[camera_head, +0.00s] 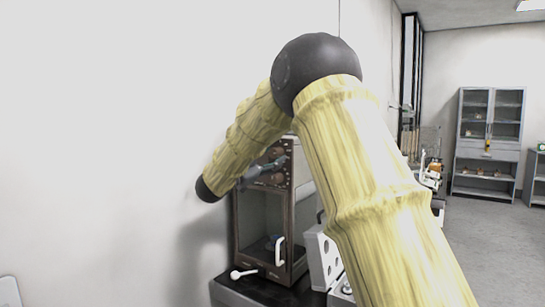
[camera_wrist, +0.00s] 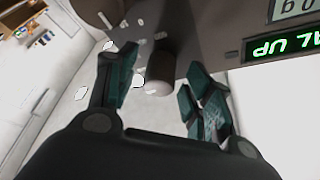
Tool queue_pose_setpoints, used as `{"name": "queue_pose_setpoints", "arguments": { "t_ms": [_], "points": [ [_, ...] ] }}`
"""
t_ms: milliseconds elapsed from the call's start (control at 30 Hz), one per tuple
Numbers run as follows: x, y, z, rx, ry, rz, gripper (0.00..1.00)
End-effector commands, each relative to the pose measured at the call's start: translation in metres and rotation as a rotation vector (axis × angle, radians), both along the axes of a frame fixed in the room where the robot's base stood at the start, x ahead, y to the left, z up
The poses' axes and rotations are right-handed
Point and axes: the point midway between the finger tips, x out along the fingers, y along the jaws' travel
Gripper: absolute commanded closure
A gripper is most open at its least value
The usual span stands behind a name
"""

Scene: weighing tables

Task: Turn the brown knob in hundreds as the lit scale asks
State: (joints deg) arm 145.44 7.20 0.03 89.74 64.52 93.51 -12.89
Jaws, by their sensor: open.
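A brown-framed cabinet (camera_head: 236,225) with a glass front stands against the wall, with round brown knobs (camera_head: 276,153) on its upper panel. My gripper (camera_head: 268,168) is at that panel, partly hidden by my arm. In the wrist view my gripper (camera_wrist: 160,70) is open, its teal fingers on either side of a grey-brown cylindrical knob (camera_wrist: 157,78). A gap shows between the knob and each finger; I cannot tell its depth between them. A lit green display (camera_wrist: 285,46) is at the right, turned over and cut off. A paler display (camera_wrist: 293,8) sits above it, also cut off.
Small white marks (camera_wrist: 143,37) surround the knob. Part of another brown knob (camera_wrist: 97,10) shows at the top. The cabinet has a white door handle (camera_head: 279,250) and stands on a dark table (camera_head: 262,293). A grey perforated block (camera_head: 321,257) stands to its right.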

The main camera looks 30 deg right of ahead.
Motion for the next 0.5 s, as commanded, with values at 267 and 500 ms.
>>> {"name": "queue_pose_setpoints", "arguments": {
  "t_ms": [267,500],
  "points": [
    [-0.005,0.043,-0.014,-0.001,0.002,0.001,0.49],
    [-0.011,0.082,-0.026,-0.001,0.002,0.001,0.49]
  ]
}}
